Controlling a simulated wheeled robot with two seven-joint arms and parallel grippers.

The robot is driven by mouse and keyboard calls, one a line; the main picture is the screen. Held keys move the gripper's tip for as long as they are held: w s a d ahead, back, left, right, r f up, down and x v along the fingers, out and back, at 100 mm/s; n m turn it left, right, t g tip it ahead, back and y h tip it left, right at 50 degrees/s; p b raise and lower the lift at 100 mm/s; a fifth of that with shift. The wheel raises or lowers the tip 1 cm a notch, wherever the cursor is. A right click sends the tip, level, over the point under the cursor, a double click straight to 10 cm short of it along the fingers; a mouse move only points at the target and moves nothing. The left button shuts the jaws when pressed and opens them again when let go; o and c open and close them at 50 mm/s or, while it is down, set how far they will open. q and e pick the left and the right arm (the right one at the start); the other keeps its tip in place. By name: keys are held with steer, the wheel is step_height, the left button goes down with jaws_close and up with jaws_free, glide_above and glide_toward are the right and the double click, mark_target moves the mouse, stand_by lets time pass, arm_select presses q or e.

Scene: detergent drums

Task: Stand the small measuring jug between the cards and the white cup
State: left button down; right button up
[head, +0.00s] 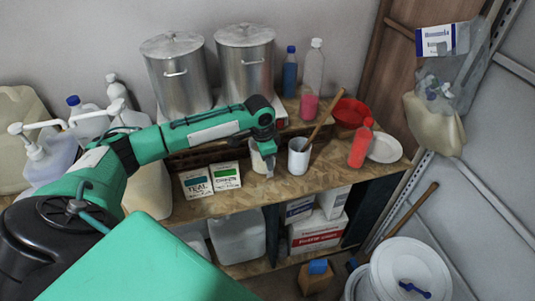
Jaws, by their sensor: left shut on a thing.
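The small measuring jug (258,163), pale and partly hidden by my gripper, stands out between the cards and the white cup. My left gripper (269,170) reaches down over the shelf and is shut on the jug. I cannot tell whether the jug's base touches the shelf. The teal card (196,183) and the green card (227,177) stand side by side to the left of the jug. The white cup (298,160) is upright just to the right, apart from the jug, with a wooden stick (321,117) leaning in it. My right gripper is not in view.
Two steel pots (176,80) stand behind. A red bottle (360,145), a white plate (385,149) and a red bowl (350,112) are to the right of the cup. White jugs with pumps crowd the left. The wooden shelf top (255,195) is bare in front.

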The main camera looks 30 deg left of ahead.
arm_select(q)
step_height(320, 180, down, 6)
steer(key=b, duration=0.2)
steer(key=shift+f+b, duration=0.25)
steer(key=shift+b, duration=0.1)
stand_by(0.3)
steer(key=shift+s+d+f, duration=0.1)
steer(key=shift+f, duration=0.25)
stand_by(1.1)
steer(key=c, duration=0.8)
jaws_free()
